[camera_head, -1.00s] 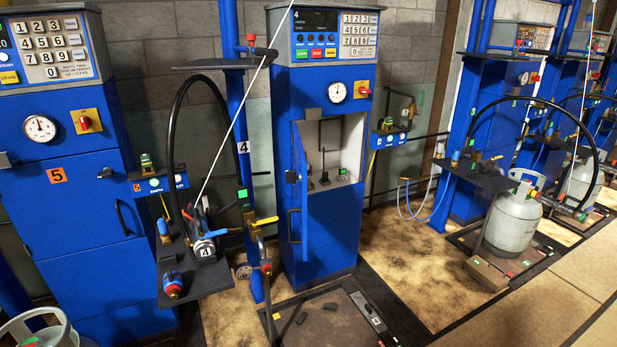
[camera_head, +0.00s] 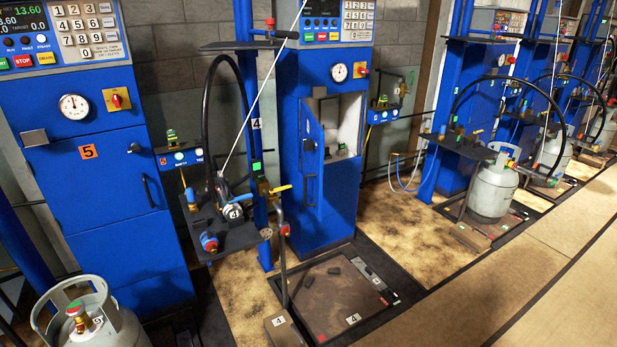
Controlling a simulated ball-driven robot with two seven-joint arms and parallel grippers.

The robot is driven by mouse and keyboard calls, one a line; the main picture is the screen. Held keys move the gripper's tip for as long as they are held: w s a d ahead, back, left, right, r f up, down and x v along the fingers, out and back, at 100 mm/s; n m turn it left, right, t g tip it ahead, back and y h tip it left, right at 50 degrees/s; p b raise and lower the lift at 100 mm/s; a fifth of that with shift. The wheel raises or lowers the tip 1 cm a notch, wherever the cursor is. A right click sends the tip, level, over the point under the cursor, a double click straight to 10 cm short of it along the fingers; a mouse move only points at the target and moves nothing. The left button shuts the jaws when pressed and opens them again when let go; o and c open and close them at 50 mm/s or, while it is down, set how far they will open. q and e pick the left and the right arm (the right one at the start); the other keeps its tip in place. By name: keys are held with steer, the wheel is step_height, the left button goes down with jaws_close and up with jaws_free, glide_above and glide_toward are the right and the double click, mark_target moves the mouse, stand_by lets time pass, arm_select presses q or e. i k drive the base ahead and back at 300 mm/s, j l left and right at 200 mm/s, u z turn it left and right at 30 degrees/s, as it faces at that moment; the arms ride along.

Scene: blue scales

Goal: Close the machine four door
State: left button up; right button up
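The machine four (camera_head: 290,100) is a tall blue cabinet with a keypad and a round gauge at its top. Its door (camera_head: 312,160) is a blue panel hinged on the left of the opening and stands partly open, swung outward. The pale inside of the cabinet (camera_head: 347,125) shows to the right of the door. A dark handle (camera_head: 309,190) shows below, on the cabinet's front. Neither of my grippers is in view.
The machine five (camera_head: 95,170) stands at the left with its front closed. A shelf with valves and a hose (camera_head: 232,237) juts out left of machine four. A low scale platform (camera_head: 335,293) lies in front. Gas cylinders stand at the lower left (camera_head: 85,318) and right (camera_head: 494,190). Open floor (camera_head: 520,285) is at the lower right.

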mark_target(311, 163)
steer(key=i+l+z, duration=0.1)
steer(key=i+l, duration=0.8)
